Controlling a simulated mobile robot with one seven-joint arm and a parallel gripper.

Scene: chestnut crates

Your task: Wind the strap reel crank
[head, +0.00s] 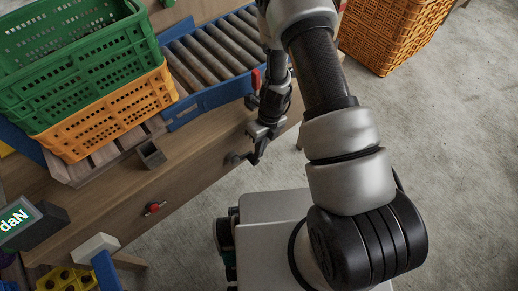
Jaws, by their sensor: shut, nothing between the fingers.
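My gripper (257,156) points down in front of the wooden bench's front face, right of the picture's middle left. Its fingers look shut and empty. A small dark fitting (236,158) on the bench front lies right beside the fingertips; it may be the strap reel crank, but it is too small and too covered to be sure. I cannot tell whether the fingers touch it. A red knob on a dark mount (153,208) sticks out of the bench front further left. No strap is clearly visible.
A roller conveyor (173,121) with a blue frame and a red part (255,79) lies behind my arm. Green (75,50) and orange (110,115) crates stack on the bench. A display (20,220) stands lower left.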

